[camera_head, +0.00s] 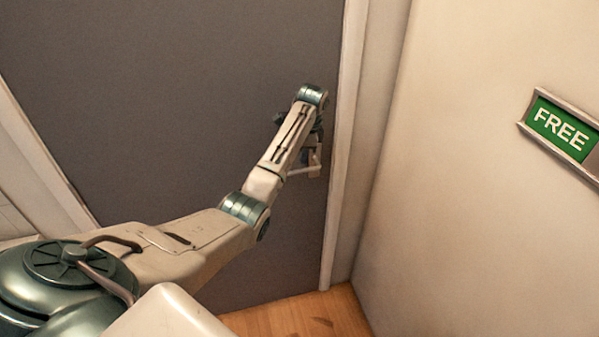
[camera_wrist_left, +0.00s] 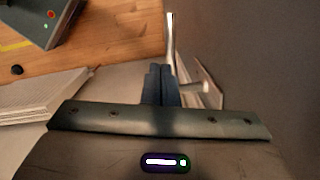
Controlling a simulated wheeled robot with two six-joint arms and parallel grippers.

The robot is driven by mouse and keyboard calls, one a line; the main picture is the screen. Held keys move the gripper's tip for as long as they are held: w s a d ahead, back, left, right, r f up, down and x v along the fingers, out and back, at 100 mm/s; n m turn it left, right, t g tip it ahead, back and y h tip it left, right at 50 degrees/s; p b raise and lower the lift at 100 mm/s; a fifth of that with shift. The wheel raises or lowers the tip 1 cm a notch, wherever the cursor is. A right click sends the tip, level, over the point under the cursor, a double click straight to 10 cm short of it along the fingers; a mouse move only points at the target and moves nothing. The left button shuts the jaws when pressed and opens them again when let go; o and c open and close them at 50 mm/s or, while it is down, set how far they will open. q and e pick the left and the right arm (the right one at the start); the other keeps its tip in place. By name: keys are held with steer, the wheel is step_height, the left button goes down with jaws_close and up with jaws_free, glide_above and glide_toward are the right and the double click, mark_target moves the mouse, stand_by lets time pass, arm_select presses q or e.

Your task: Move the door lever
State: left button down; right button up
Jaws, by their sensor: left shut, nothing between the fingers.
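The door lever (camera_head: 303,171) is a pale bar low on the right side of the dark grey door (camera_head: 190,90). In the left wrist view a pale bar, seemingly the lever (camera_wrist_left: 193,87), shows just right of the fingers. My left gripper (camera_head: 314,136) is at the lever, largely hidden behind my own wrist in the head view. In the left wrist view its dark fingers (camera_wrist_left: 161,80) are together and empty, close beside the bar. I cannot tell whether they touch it. My right gripper is not in view.
A pale door frame (camera_head: 345,130) stands right of the lever, with a beige wall beyond it. A green FREE sign (camera_head: 560,127) is on that wall. Wooden floor (camera_head: 300,316) shows below. The left wrist view shows a dark box (camera_wrist_left: 42,20) with small lights and a pale ribbed thing (camera_wrist_left: 40,95).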

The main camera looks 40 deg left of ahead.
arm_select(q)
steer(key=shift+w+a+r, duration=0.25)
steer(key=shift+w+r, duration=0.1)
steer(key=shift+r, duration=0.25)
steer(key=shift+w+a+r, duration=0.25)
steer(key=shift+w+r, duration=0.05)
steer(key=shift+r, duration=0.3)
steer(key=shift+f, duration=0.15)
